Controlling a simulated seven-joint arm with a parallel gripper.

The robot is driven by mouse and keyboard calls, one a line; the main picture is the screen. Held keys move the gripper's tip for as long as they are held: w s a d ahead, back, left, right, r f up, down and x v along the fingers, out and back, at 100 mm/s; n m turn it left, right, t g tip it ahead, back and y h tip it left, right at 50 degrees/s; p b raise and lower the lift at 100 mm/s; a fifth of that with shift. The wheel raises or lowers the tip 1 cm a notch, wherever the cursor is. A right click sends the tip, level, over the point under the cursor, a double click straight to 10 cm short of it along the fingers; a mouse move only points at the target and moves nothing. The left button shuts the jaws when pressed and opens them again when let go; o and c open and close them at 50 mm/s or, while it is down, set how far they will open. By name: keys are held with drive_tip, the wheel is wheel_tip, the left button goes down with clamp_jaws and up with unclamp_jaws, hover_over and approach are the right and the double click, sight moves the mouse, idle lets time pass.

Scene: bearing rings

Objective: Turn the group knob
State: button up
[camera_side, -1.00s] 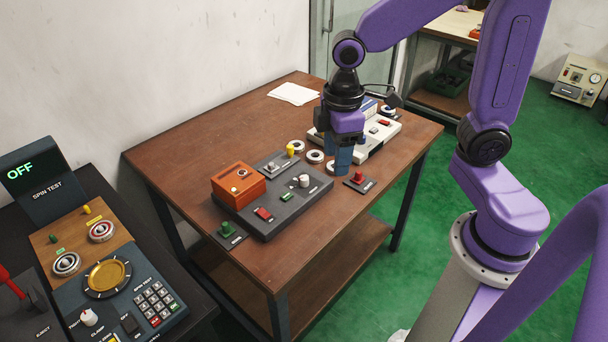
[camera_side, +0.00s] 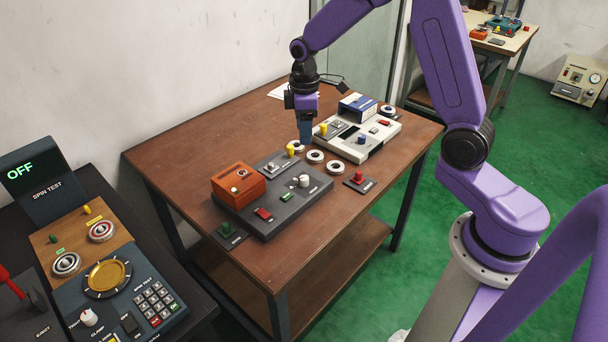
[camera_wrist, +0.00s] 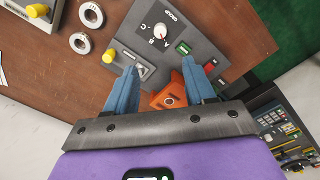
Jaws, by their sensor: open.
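The group knob (camera_side: 303,180) is a white knob on the dark grey panel (camera_side: 280,216). In the wrist view the knob (camera_wrist: 160,30) shows next to the letters A, B, C and a "GROUP" label, its pointer toward the letters. My gripper (camera_side: 305,138) is above the table, behind the panel in the side view and apart from the knob. In the wrist view my gripper (camera_wrist: 160,82) is open and empty, its blue fingers apart. The knob shows beyond the fingertips, not between them.
On the panel are an orange box (camera_side: 238,186), a red switch (camera_side: 264,214), a green button (camera_side: 286,197) and a yellow-knobbed lever (camera_side: 291,150) stands near it.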

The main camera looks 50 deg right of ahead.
sight(304, 178)
wheel_tip(304, 178, down, 16)
drive_tip(key=shift+w+d+r, duration=0.1)
drive_tip(key=shift+w+d, duration=0.05)
idle(0.4)
clamp_jaws()
